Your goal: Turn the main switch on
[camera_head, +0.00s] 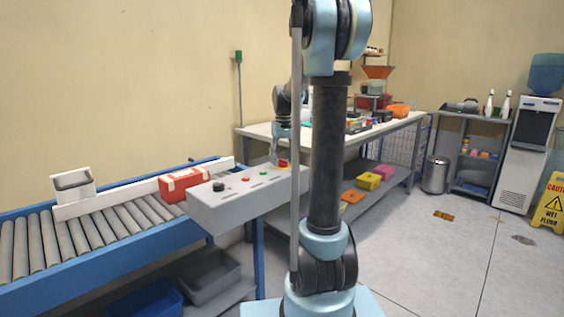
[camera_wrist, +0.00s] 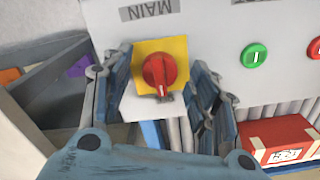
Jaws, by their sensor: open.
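The main switch (camera_wrist: 158,70) is a red rotary knob on a yellow square plate, with an upside-down MAIN label (camera_wrist: 150,9) above it in the wrist view. Its grip looks roughly upright in that view; whether it stands at on or off cannot be told. In the head view the switch (camera_head: 283,163) is small, at the right end of the grey control box (camera_head: 225,205). My gripper (camera_wrist: 163,82) is open, its fingers on either side of the knob, apparently not closed on it. In the head view my gripper (camera_head: 273,157) is above the box's right end.
A green button (camera_wrist: 254,55) and a red button (camera_wrist: 314,48) sit to the right of the switch in the wrist view. A red-and-white box (camera_head: 182,184) lies on the roller conveyor (camera_head: 105,226) behind the control box. A workbench (camera_head: 345,140) stands beyond.

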